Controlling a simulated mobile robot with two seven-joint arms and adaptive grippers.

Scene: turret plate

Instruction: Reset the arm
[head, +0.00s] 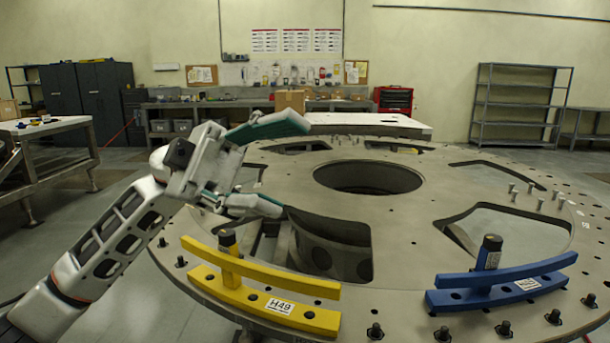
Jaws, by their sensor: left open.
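My left gripper (290,165) is open and empty, its two green-padded fingers spread apart. It hangs above the left part of the large round turret plate (420,262), with my left arm coming in from the left. A yellow bracket (262,300) labelled H49, with a dark knob on its post, sits at the plate's near left edge, below and apart from the gripper. A blue bracket (505,284) with a similar dark knob sits at the near right edge. My right gripper is not in view.
The plate has a round central hole (368,177), several cut-out openings, and upright bolts along its rim and right side. A grey workbench (45,150) stands at the left. Cabinets, a red tool chest (393,101) and empty shelving (520,105) line the back wall.

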